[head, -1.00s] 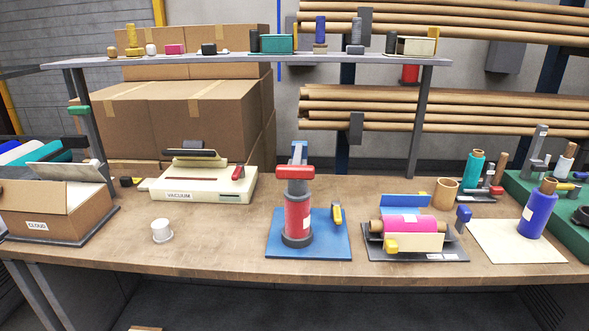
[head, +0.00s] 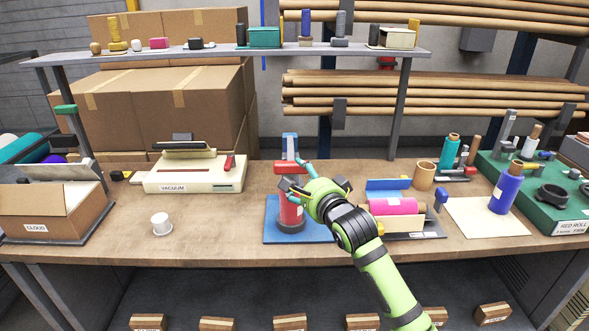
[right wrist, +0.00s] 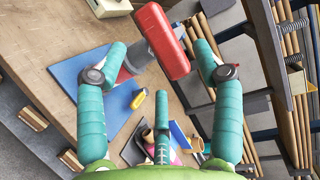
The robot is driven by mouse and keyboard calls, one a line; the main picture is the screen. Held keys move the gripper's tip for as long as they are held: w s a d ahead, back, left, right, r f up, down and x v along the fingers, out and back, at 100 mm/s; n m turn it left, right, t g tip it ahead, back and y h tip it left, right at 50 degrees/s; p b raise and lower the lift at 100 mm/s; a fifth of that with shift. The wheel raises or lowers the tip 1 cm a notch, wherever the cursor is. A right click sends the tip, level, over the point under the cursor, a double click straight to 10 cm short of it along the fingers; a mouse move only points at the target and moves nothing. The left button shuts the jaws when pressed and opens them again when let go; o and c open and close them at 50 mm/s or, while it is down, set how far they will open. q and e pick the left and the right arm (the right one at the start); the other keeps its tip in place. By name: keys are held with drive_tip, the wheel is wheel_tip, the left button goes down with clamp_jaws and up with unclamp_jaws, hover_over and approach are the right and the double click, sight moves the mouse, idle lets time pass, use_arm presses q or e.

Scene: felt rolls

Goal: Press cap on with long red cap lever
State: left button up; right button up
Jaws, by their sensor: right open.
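The long red lever (head: 287,167) tops the grey-blue upright of the cap press, which stands on a blue base (head: 280,222). A red roll (head: 291,212) stands upright in the press; its upper part and any cap are hidden by my gripper. My right gripper (head: 294,175) is open, its teal fingers close to the lever. My left gripper is not in view.
A white cup-shaped piece (head: 161,223) stands left of the press, with bare table between. A cream vacuum sealer (head: 195,175) is behind left. A pink roll (head: 393,206) in a cradle is close right.

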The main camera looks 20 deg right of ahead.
sight(294, 172)
drive_tip(key=shift+w+a+f+p, duration=0.15)
drive_tip(key=shift+w+p, duration=0.1)
drive_tip(key=shift+w, duration=0.75)
drive_tip(key=shift+w+a+f+p, duration=0.1)
drive_tip(key=shift+w+f+p, duration=0.1)
drive_tip(key=shift+w, duration=0.85)
drive_tip(key=shift+w+a+f+p, duration=0.1)
drive_tip(key=shift+w+p, duration=0.15)
drive_tip(key=shift+w, duration=0.75)
drive_tip(key=shift+r, duration=0.1)
clamp_jaws()
